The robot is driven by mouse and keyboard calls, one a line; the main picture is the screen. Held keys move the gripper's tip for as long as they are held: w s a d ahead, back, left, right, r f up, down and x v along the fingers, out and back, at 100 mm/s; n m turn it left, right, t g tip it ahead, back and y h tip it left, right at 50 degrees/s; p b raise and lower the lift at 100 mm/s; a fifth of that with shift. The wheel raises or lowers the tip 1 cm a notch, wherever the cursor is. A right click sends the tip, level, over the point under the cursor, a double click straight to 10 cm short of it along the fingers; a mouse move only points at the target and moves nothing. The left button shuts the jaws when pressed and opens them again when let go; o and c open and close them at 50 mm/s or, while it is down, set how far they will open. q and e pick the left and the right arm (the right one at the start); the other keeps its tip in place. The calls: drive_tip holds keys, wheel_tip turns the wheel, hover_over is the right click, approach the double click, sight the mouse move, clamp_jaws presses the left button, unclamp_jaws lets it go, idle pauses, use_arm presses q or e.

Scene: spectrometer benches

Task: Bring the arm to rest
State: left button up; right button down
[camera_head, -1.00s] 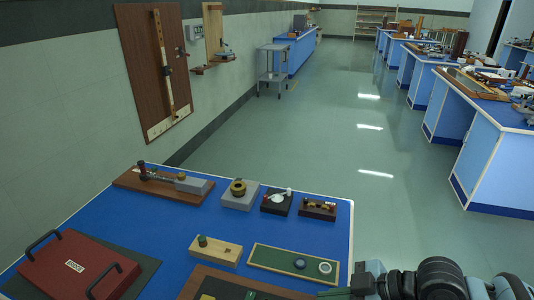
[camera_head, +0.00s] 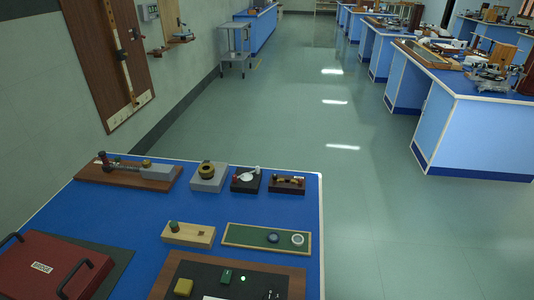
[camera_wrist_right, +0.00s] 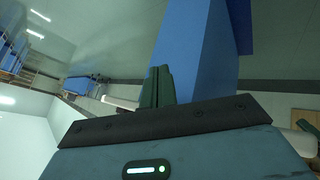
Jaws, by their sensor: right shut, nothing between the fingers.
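My right gripper (camera_wrist_right: 158,84) shows only in the right wrist view. Its dark green fingers are together with nothing between them. In that view it is near a blue bench side (camera_wrist_right: 195,55), and I cannot tell whether it is touching. My right arm is out of the head view. My left gripper is in neither view.
The blue bench (camera_head: 85,200) carries a red case (camera_head: 50,268), a wooden block (camera_head: 188,233), a green board (camera_head: 240,236), a dark panel (camera_head: 225,275) with a lit green light, and several instruments. Open floor (camera_head: 400,225) lies right of it. A trolley (camera_head: 235,45) stands behind.

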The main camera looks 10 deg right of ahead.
drive_tip(key=s+d+f+h, duration=0.1)
drive_tip(key=s+d+f, duration=0.15)
drive_tip(key=s, duration=0.25)
drive_tip(key=s+a+f+m+t, duration=0.1)
drive_tip(key=a+m, duration=0.7)
drive_tip(key=a, duration=0.9)
drive_tip(key=shift+s+a+f+m, duration=0.35)
drive_tip(key=shift+s+f, duration=0.35)
drive_tip(key=shift+s, duration=0.25)
drive_tip(key=shift+a, duration=0.1)
